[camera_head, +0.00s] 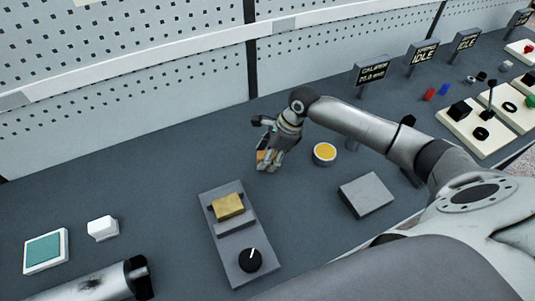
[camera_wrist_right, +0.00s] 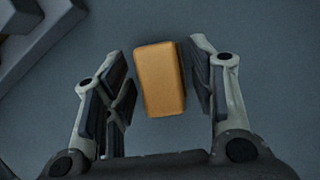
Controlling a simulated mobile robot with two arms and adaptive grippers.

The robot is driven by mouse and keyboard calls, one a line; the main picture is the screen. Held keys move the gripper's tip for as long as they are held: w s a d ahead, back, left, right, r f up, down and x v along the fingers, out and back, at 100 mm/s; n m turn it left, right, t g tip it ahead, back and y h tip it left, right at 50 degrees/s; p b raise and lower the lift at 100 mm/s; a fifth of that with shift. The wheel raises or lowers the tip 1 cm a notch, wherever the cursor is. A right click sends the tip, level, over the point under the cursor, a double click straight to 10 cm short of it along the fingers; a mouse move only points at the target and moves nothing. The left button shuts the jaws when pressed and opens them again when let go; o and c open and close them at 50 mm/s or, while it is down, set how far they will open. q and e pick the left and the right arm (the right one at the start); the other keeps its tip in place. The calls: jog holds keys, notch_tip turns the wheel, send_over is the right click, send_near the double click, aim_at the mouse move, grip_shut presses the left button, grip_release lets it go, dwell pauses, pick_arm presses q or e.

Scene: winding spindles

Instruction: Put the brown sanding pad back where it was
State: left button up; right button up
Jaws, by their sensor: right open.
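The brown sanding pad (camera_wrist_right: 160,80) is an orange-brown block lying on the dark bench top. In the right wrist view it sits between the two fingers of my right gripper (camera_wrist_right: 157,72), which is open. The pad is very close to the right-hand finger, with a wider gap to the left-hand one; I cannot tell if it touches. In the head view my right gripper (camera_head: 271,158) points down at the bench and partly hides the pad (camera_head: 261,155). My left gripper is not in view; only part of my left arm shows at the bottom left.
A grey fixture (camera_head: 217,190) with a gold block (camera_head: 228,206) and black knob (camera_head: 250,260) stands nearer. A yellow-topped disc (camera_head: 324,152) and grey block (camera_head: 366,194) lie to the right. A white block (camera_head: 102,228) and teal-topped pad (camera_head: 43,250) are at left.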

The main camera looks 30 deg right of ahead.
jog(key=b+v, duration=0.1)
jog(key=v, duration=1.1)
jog(key=shift+r, duration=0.2)
jog(key=shift+f, duration=0.1)
